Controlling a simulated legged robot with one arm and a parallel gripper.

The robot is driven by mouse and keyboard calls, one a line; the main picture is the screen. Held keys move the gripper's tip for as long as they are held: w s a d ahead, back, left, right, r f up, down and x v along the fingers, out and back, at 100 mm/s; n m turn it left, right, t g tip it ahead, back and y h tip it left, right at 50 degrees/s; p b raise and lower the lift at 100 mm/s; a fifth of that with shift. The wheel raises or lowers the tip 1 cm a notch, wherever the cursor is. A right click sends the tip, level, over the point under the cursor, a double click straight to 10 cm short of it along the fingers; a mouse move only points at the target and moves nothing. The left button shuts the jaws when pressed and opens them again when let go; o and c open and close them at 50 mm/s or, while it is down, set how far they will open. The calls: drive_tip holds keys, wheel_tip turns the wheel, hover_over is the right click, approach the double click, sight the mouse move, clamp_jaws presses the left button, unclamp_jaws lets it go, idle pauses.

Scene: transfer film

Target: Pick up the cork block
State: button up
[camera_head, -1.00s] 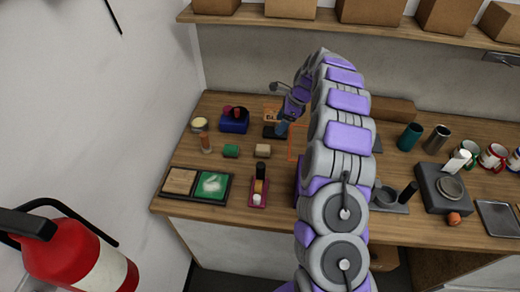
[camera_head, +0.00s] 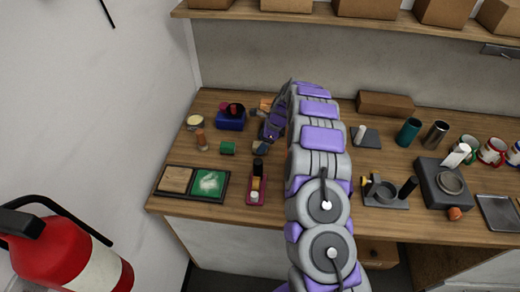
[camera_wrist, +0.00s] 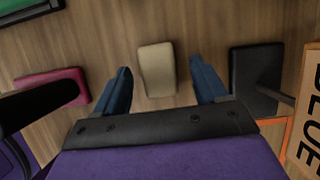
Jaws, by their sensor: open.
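The cork block is the small tan block (camera_wrist: 157,70) lying on the wooden table, near the middle of the wrist view. My gripper (camera_wrist: 160,78) is open, with one dark blue finger on each side of the block and a gap on both sides. The fingers do not touch it in this view. In the head view my gripper (camera_head: 264,143) is low over the table at the same block, which it mostly hides. How high the fingertips are above the table is hard to tell.
A blue box (camera_head: 230,121) stands behind left.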

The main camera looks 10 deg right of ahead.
drive_tip(key=shift+x, duration=1.15)
drive_tip(key=shift+c, duration=0.3)
drive_tip(key=c, duration=1)
drive_tip(key=shift+r, duration=0.1)
wheel_tip(320, 180, up, 10)
drive_tip(key=shift+f+p, duration=0.1)
drive_tip(key=shift+p, duration=0.65)
drive_tip(key=o, duration=0.5)
drive_tip(key=shift+s, duration=0.1)
drive_tip(key=c, duration=0.4)
